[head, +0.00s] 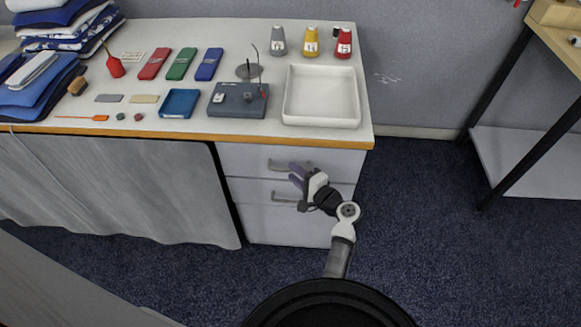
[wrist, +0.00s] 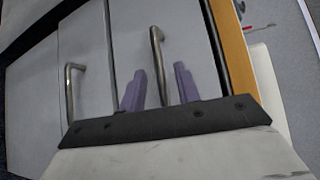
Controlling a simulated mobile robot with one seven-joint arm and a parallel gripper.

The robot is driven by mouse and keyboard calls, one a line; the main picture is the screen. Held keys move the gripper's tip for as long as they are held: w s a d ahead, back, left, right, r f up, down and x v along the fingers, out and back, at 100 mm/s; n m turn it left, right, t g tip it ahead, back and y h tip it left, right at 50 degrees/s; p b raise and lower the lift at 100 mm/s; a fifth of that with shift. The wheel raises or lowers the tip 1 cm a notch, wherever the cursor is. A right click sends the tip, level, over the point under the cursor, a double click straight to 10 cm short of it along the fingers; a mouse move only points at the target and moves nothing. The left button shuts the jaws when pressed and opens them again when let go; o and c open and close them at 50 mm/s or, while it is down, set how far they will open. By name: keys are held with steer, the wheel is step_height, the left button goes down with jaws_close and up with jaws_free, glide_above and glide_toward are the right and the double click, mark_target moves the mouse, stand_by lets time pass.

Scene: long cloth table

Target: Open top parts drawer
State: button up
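The top parts drawer (head: 243,160) is the upper front of the white drawer unit under the table's right end. It looks flush with the unit. Its metal bar handle (wrist: 156,45) shows in the wrist view. In the head view, my gripper hides part of that handle. My gripper (head: 297,171) is in front of the drawer, to the right of the handle's visible part. In the wrist view, its two purple fingers (wrist: 160,80) are apart, with the lower end of the handle between them in the picture. I cannot tell whether they touch it.
A second drawer handle (head: 284,197) sits just below; it also shows in the wrist view (wrist: 72,90). The wooden table edge (head: 330,143) runs above the drawers. A grey curtain (head: 110,190) hangs to the left. Open carpet (head: 420,220) lies to the right.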

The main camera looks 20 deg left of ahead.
steer(key=shift+x, duration=1.35)
steer(key=shift+d, duration=0.1)
jaws_close()
